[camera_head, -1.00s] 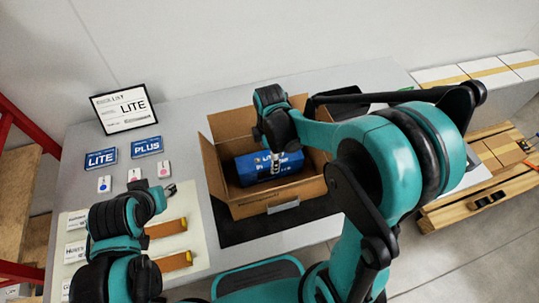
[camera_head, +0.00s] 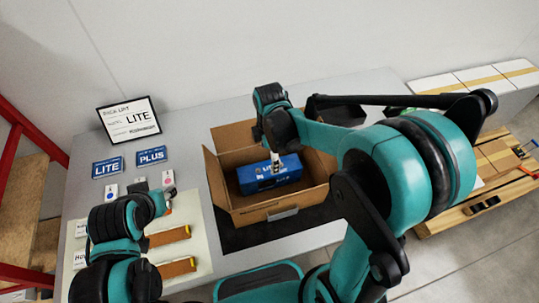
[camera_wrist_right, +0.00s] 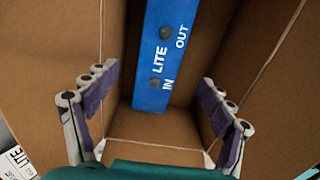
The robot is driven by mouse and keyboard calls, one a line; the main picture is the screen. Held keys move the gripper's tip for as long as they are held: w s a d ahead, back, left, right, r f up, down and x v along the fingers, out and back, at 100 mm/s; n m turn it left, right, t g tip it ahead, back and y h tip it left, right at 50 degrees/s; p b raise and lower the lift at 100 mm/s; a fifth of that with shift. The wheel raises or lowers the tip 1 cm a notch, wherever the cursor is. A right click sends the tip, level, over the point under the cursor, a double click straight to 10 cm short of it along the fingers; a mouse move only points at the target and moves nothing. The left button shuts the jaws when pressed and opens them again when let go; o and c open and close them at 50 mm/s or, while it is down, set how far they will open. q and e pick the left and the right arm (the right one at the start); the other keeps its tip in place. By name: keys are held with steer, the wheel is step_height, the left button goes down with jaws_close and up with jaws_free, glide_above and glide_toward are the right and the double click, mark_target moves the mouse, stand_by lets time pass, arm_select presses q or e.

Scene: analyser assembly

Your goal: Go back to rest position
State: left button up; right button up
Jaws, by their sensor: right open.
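My right gripper (camera_head: 275,163) is over the open cardboard carton (camera_head: 262,213), pointing down. In the right wrist view its two fingers (camera_wrist_right: 158,115) are spread wide with nothing between them. A blue box (camera_head: 268,173) lies inside the carton. In the wrist view the blue box (camera_wrist_right: 165,60) shows "LITE", "IN" and "OUT" and lies beyond the fingertips, seemingly apart from them. My left gripper (camera_head: 169,197) is small and partly hidden at the end of the left arm, over the left of the table; I cannot tell its jaw state.
A framed "LITE" sign (camera_head: 129,120) stands at the back left of the table. "LITE" (camera_head: 107,167) and "PLUS" (camera_head: 151,156) cards lie before it. A pale mat (camera_head: 205,247) with orange-brown pieces lies under the left arm. Carton walls surround the right gripper's fingers in the wrist view.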

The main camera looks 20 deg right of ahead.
stand_by(0.7)
steer(key=s+d+r+m+t+b, duration=0.2)
steer(key=s+m, duration=0.3)
steer(key=m, duration=0.4)
steer(key=s+d+r+m+t+b, duration=0.2)
steer(key=s+r+m+t, duration=0.2)
steer(key=m, duration=0.5)
steer(key=shift+s+d+t, duration=0.35)
steer(key=shift+s+t, duration=0.25)
steer(key=shift+s, duration=0.05)
